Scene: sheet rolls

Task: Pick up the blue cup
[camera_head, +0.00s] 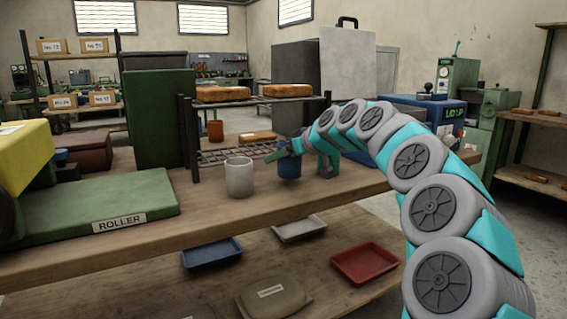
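The blue cup (289,168) stands upright on the wooden workbench (330,190), near its front edge and just right of a pale grey cup. My gripper (301,163) is at the cup, at the end of my teal and grey arm that reaches in from the right. One finger lies across the cup's upper left side and the other points down to its right, with a gap between that finger and the cup. The fingers look spread. Part of the cup's rim is hidden by the gripper, and I cannot tell whether a finger touches the cup.
The pale grey cup (239,177) stands close on the left. A wire rack (240,153) with brown blocks above is behind. A green slab labelled ROLLER (100,207) fills the bench's left. A blue tray (212,253) and a red tray (364,263) lie on the lower shelf.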

